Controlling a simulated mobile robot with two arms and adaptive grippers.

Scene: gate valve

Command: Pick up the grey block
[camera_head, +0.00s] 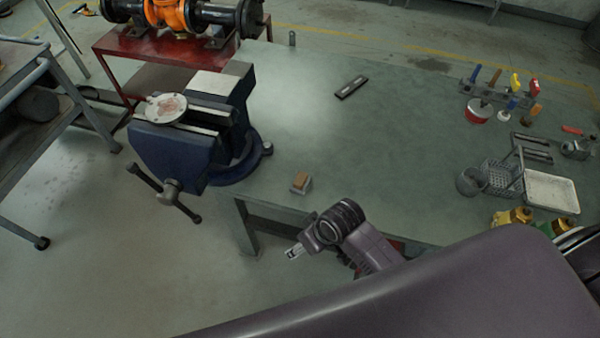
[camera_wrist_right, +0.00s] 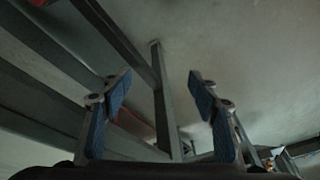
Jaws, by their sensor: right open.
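A small block (camera_head: 300,182) with grey sides and a brown top sits on the green table near its front left edge. My right gripper (camera_head: 294,251) is below and in front of it, apart from it, past the table's front edge. In the right wrist view my right gripper (camera_wrist_right: 159,80) shows two blue-padded fingers spread wide with nothing between them. The block does not show in that view; table legs and floor do. My left gripper is not in view.
A blue vise (camera_head: 180,150) holding a round flange (camera_head: 166,107) stands left of the block. A dark flat bar (camera_head: 351,88) lies farther back. Tools, a wire basket (camera_head: 500,176) and a white tray (camera_head: 551,191) fill the right side. The table's middle is clear.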

